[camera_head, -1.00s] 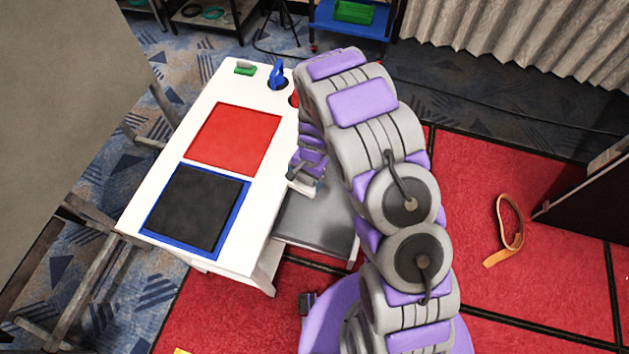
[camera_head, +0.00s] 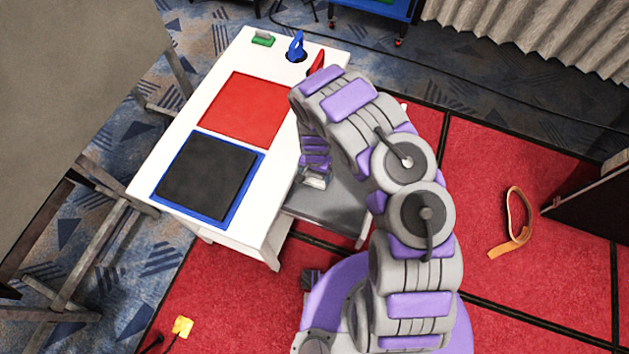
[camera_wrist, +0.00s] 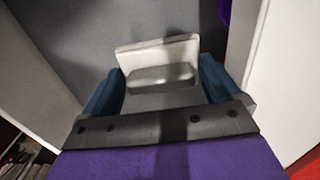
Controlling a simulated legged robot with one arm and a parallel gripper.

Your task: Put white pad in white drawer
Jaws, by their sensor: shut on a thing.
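The white pad (camera_wrist: 158,55) is between the two blue fingers of my gripper (camera_wrist: 160,88) in the wrist view, and the gripper is shut on it. In the head view, my gripper (camera_head: 314,174) points down at the open drawer, with a bit of the pad (camera_head: 314,182) showing below it. The drawer (camera_head: 328,213) is pulled out from the right side of the white table and has a grey floor. That floor (camera_wrist: 75,35) lies behind the pad in the wrist view. I cannot tell whether the pad touches it. My arm hides the drawer's far part.
The white table (camera_head: 140,187) carries a red panel (camera_head: 245,108), a black panel with a blue border (camera_head: 206,176), a green item (camera_head: 263,40) and blue (camera_head: 296,45) and red (camera_head: 316,62) handles. An orange strap (camera_head: 515,225) lies on the red floor at right.

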